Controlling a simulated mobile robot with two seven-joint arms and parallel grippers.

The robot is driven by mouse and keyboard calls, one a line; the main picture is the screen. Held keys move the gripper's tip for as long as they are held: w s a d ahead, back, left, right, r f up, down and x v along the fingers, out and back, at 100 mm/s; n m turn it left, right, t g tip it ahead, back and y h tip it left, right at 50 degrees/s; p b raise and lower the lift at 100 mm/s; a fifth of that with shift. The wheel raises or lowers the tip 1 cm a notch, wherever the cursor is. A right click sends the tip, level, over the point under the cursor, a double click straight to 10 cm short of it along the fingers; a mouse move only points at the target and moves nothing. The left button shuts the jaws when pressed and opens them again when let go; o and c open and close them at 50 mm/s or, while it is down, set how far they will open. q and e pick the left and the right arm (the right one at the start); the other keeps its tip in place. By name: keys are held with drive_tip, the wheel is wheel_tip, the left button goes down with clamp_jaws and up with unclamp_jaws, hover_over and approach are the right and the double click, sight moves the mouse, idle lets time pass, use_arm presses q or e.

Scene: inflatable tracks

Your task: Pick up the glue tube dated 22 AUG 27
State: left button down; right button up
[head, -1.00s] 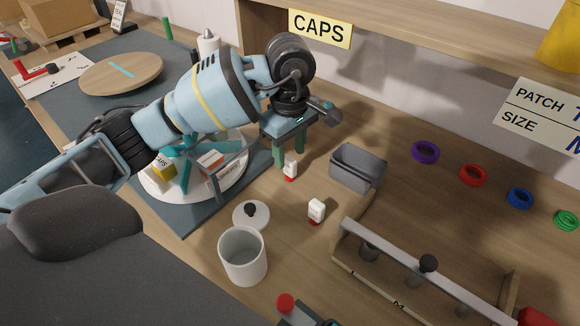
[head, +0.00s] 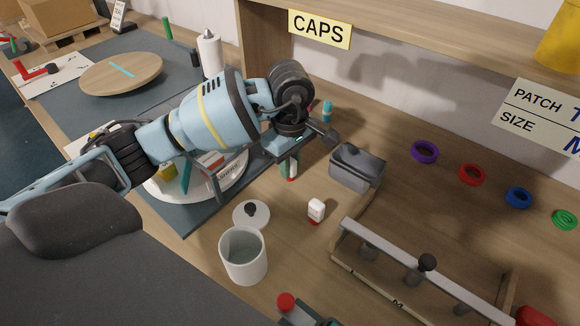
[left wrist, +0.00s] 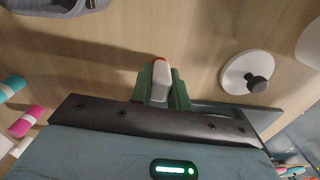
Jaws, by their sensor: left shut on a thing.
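My left gripper (head: 290,166) is shut on a small white glue tube with a red cap (head: 292,174), cap end down, near the mat's edge. The left wrist view shows the tube (left wrist: 160,78) between the green fingers (left wrist: 162,88). A second white tube with a red cap (head: 316,210) stands apart on the table, to the right and nearer. No date can be read on either tube. My right gripper is not in view.
A grey bin (head: 357,168) stands just right of my left gripper. A white lid (head: 251,215) and white pot (head: 243,255) are nearer. A wooden rack (head: 420,275) is at front right. A white turntable (head: 235,180) lies under my left arm.

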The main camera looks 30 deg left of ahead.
use_arm(q)
drive_tip(key=shift+r, duration=0.1)
drive_tip(key=shift+r, duration=0.45)
wheel_tip(320, 180, up, 3)
drive_tip(key=shift+f, duration=0.2)
drive_tip(key=s+d, duration=0.1)
drive_tip(key=s, duration=0.4)
drive_tip(key=s+d, duration=0.1)
drive_tip(key=s, duration=0.4)
drive_tip(key=s+d+r+b, duration=0.1)
drive_tip(key=s, duration=0.4)
drive_tip(key=shift+s+d+r, duration=0.1)
drive_tip(key=shift+s, duration=0.25)
